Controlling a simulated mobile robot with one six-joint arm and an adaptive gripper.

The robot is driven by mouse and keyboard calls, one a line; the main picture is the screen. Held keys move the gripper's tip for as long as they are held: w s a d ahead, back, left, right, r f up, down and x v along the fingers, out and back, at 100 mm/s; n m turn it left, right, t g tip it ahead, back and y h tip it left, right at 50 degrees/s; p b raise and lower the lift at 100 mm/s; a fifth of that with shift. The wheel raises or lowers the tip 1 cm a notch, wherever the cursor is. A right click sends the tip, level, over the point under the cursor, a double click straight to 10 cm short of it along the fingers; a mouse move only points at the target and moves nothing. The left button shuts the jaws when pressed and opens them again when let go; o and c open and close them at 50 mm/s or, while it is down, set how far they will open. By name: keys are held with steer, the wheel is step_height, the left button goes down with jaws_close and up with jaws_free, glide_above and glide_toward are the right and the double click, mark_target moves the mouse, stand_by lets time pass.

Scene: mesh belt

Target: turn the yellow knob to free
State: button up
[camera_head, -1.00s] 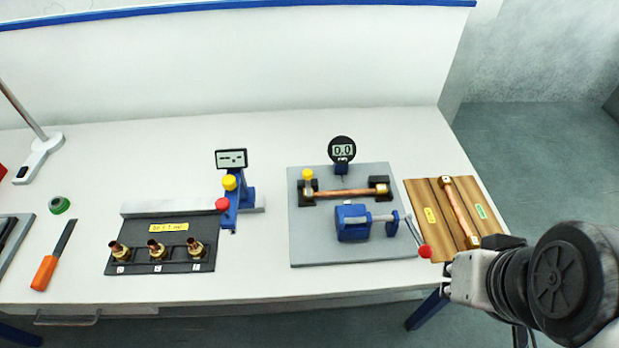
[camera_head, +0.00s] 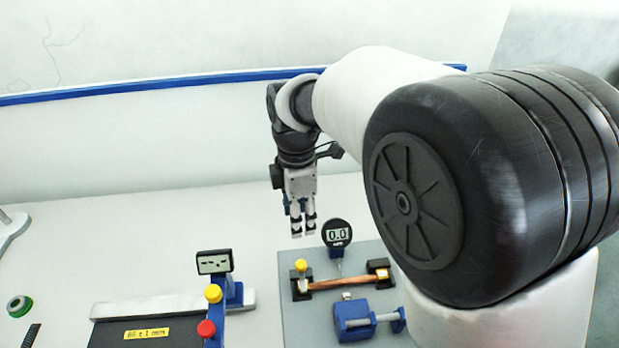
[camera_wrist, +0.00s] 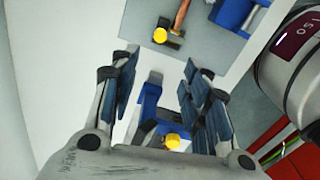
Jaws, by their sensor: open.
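Two yellow knobs show. One yellow knob (camera_head: 301,265) sits on a black block at the left end of a copper tube on the grey plate (camera_head: 298,322); it also shows near the top of the wrist view (camera_wrist: 160,35). The other yellow knob (camera_head: 213,293) is on the blue stand (camera_head: 235,293) with a small display; it shows low in the wrist view (camera_wrist: 172,141). My gripper (camera_head: 303,230) is open and empty, pointing down above the table behind the grey plate, apart from both knobs. No knob markings are readable.
A blue clamp (camera_head: 352,320) sits on the grey plate, and a red knob (camera_head: 206,328) is on the blue stand. A grey bar (camera_head: 140,305) lies left. The table behind is clear.

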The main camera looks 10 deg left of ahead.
mark_target(300, 264)
step_height(300, 264, down, 18)
steer(key=b, duration=0.4)
steer(key=shift+r, duration=0.2)
steer(key=shift+c, duration=0.2)
jaws_close()
